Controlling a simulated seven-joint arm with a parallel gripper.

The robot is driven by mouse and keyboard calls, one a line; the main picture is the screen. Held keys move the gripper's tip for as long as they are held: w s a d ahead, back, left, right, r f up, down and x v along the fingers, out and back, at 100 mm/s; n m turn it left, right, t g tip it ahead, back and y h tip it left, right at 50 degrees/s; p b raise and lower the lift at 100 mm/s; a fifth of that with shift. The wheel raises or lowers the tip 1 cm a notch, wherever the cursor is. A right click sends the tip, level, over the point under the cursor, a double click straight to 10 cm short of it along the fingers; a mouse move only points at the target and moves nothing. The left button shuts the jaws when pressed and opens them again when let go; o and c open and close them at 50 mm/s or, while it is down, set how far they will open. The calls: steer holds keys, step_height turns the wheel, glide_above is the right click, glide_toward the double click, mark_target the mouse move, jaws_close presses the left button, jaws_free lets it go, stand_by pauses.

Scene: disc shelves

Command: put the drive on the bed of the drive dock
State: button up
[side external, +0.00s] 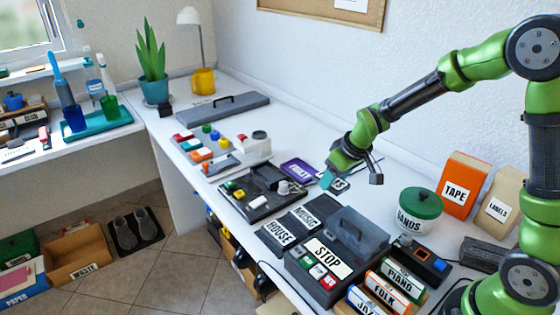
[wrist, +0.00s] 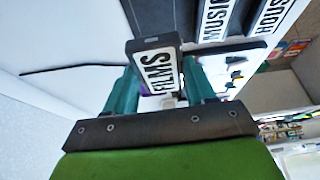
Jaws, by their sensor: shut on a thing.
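The drive is a dark block with a white label reading FILMS (wrist: 158,68). In the wrist view it stands between the two teal fingers of my gripper (wrist: 160,92), which is shut on it. In the side view my gripper (side external: 332,181) is low over the white table with the drive (side external: 342,184) showing beside the fingers. A black unit with coloured buttons and a knob (side external: 262,205) stands left of the gripper; it looks like the drive dock, but I cannot be sure. Its bed is partly hidden by parts on it. The drive is apart from this unit.
A purple labelled block (side external: 298,170) lies between the unit and my gripper. Dark plates labelled HOUSE (side external: 280,233) and MUSIC (side external: 306,217) lie in front.

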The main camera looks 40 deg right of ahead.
steer(key=shift+w+a+r+n, duration=0.15)
steer(key=shift+a+r, duration=0.1)
steer(key=shift+a, duration=0.25)
steer(key=shift+w+a+r+n, duration=0.1)
steer(key=shift+a+r+n, duration=0.1)
steer(key=shift+a, duration=0.3)
steer(key=w+a+f, duration=0.1)
steer(key=w+a, duration=0.2)
glide_above(268, 173)
steer(key=s, duration=0.1)
steer(key=shift+s+d+f+m, duration=0.1)
steer(key=shift+s+f+m, duration=0.1)
steer(key=shift+f+m, duration=0.45)
steer(key=shift+f, duration=1.95)
steer(key=shift+f, duration=0.1)
steer(key=o, duration=1.1)
steer(key=shift+o, duration=0.2)
